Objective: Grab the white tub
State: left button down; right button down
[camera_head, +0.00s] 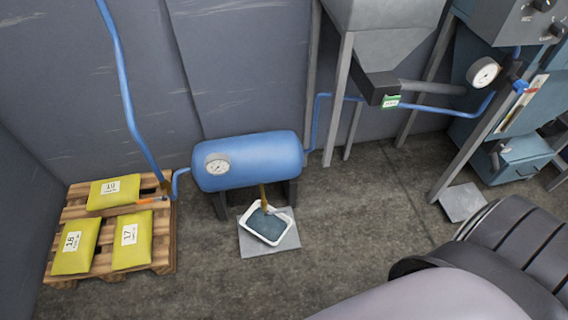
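The white tub (257,236) sits tilted in the picture on a grey plate (284,246) on the floor, just in front of the blue tank. It is a shallow, four-sided tub with a pale rim, and dark blue-grey material fills its inside. A narrow brown piece (263,197) stands at its back edge below the tank. I cannot tell whether it is a spout or a tool handle. Neither of my grippers shows in the head view, so their positions relative to the tub are hidden.
A blue tank (258,158) with a gauge stands directly behind the tub. A wooden pallet (160,240) with yellow bags lies at left. A hopper (385,50) on legs and a blue machine (520,160) stand at right. The floor in front of the tub is clear.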

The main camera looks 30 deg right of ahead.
aim_at(271, 228)
jog(key=z, duration=0.7)
